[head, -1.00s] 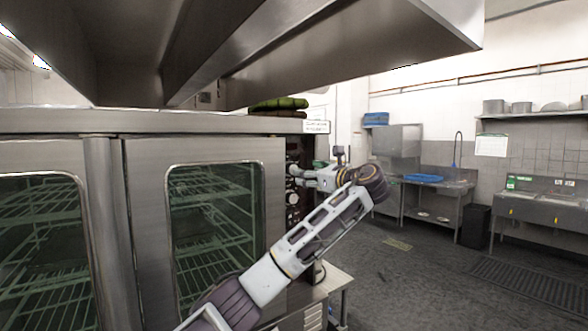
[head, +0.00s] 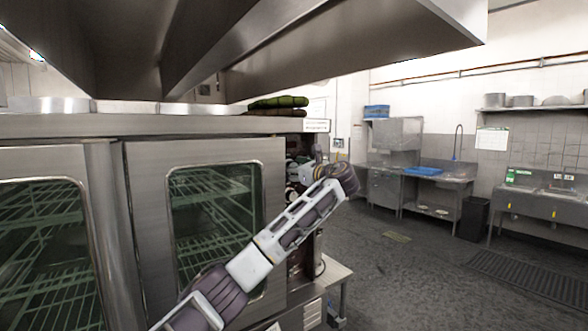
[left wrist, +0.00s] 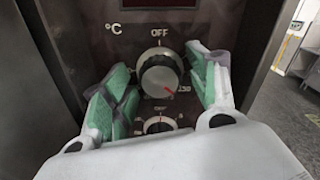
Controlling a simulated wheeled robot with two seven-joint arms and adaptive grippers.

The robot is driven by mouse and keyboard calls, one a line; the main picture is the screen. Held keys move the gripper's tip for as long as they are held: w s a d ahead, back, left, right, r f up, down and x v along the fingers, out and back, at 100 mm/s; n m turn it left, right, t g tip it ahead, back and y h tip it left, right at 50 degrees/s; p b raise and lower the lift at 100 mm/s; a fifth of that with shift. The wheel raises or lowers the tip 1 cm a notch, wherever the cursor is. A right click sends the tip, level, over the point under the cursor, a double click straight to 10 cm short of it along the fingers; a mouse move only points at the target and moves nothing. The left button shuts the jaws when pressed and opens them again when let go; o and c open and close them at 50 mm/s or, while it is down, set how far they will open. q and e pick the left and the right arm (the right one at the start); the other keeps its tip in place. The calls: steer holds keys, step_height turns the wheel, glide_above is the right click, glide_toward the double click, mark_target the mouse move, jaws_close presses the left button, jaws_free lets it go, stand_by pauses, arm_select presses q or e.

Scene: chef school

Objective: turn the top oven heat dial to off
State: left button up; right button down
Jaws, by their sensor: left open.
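The top oven heat dial (left wrist: 160,74) is a round silver-grey knob on the dark control panel (left wrist: 97,50) in the left wrist view. "OFF" is printed above it and "°C" to its upper left. A red mark on the knob points to the lower right. My left gripper (left wrist: 162,68) is open, with one green-padded finger on each side of the dial. Gaps show between the pads and the knob. In the head view my left arm reaches to the panel at the oven's right edge, and its wrist and fingers (head: 294,172) partly hide the panel. My right gripper is not in view.
A second, smaller dial (left wrist: 158,124) sits below the top one, close to the gripper's body. The oven's glass doors (head: 215,220) are closed at left. A steel hood (head: 330,60) hangs above. Open floor (head: 420,270) lies to the right.

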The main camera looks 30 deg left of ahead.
arm_select(q)
steer(key=c, duration=1)
steer(key=shift+n, duration=0.3)
steer(key=shift+n+b, duration=4.05)
steer(key=shift+n, duration=8.65)
